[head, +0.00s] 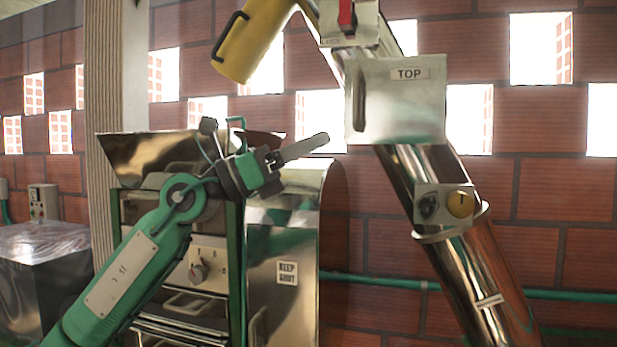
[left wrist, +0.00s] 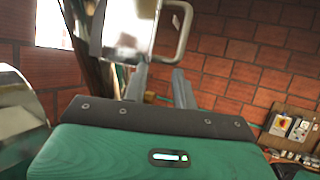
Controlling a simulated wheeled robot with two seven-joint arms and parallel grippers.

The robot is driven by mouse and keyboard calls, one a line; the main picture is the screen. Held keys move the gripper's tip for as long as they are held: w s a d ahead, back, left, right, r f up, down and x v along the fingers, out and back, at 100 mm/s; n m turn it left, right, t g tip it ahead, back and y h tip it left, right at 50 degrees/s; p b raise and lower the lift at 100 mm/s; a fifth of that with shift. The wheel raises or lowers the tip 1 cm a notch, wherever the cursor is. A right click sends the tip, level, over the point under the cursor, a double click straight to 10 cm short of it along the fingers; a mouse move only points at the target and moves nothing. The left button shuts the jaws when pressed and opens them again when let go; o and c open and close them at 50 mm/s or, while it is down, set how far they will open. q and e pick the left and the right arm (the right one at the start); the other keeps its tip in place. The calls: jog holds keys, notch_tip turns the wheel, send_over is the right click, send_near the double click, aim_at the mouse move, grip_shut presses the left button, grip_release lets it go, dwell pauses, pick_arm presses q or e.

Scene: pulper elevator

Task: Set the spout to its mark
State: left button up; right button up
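The spout (head: 245,45) is a yellow tube at the top of the head view, tilted down to the left, with a black handle (head: 228,37) on its left side. No mark for it can be made out. My left gripper (head: 318,141) is below and to the right of the spout, pointing right, just left of a steel cover labelled TOP (head: 415,110). In the left wrist view the two fingers of my left gripper (left wrist: 160,72) stand apart and empty, below the cover's handle (left wrist: 185,30). My right gripper is not in view.
A steel tube (head: 480,260) slants down on the right, with a yellow knob (head: 460,204) on it. A red lever (head: 346,14) sits above the cover. A steel machine (head: 285,260) with a dial stands behind my left arm. A grey-topped block (head: 45,245) is at far left.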

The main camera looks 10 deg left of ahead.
pick_arm(q)
jog(key=shift+w+f+n+t+h, duration=0.2)
jog(key=shift+f+n+t+h, duration=0.35)
jog(key=shift+f+n, duration=0.6)
jog(key=shift+w+f+n+t+h, duration=0.2)
jog(key=shift+f+n+t+h, duration=0.3)
jog(key=shift+f+n, duration=0.65)
jog(key=shift+f, duration=0.1)
